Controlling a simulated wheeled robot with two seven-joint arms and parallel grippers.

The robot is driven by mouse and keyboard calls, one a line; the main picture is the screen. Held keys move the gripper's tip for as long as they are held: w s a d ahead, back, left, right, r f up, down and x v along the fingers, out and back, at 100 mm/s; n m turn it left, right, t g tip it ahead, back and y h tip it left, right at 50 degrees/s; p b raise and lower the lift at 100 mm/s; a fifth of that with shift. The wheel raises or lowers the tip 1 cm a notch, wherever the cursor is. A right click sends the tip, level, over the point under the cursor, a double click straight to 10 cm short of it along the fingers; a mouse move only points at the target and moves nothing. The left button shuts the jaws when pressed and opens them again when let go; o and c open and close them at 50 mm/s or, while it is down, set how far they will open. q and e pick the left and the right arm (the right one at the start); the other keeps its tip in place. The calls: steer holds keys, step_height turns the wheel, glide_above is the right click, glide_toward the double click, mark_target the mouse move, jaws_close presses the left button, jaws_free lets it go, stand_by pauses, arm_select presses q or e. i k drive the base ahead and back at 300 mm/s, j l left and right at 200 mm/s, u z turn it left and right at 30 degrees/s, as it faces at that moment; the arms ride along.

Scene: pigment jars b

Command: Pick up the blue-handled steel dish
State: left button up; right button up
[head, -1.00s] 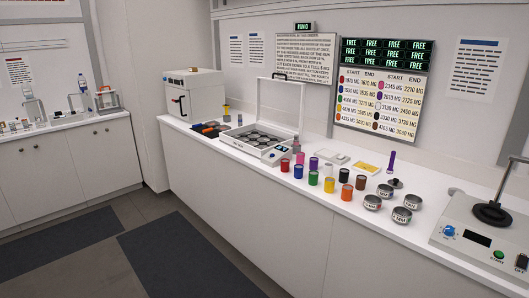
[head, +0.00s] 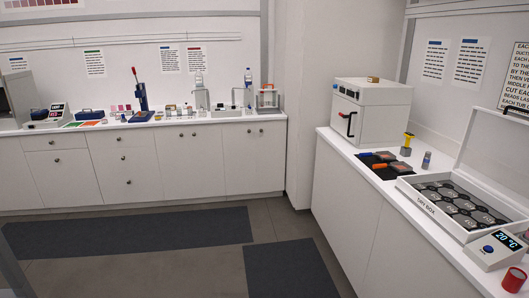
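No dish can be made out clearly. On the right counter, a small blue handle-like piece (head: 365,154) lies at the back left of a black mat (head: 373,177), in front of the white oven-like box. An orange handle-like piece (head: 380,166) lies near it, next to a flat reddish-brown piece (head: 386,155). Whether the blue piece belongs to a steel dish is too small to tell. Neither of my grippers is in view.
A white box with a black door handle (head: 371,110) stands behind the mat. An open dry box (head: 423,207) with several dark round tins is to its right. A yellow-topped tool (head: 407,143) stands between. The back counter (head: 140,165) holds various equipment.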

mark_target(384, 156)
steer(key=i+z, duration=0.1)
steer(key=i, duration=0.45)
steer(key=i+j+z, duration=0.15)
steer(key=i, duration=0.4)
steer(key=i+j+z, duration=0.1)
steer(key=i, duration=0.45)
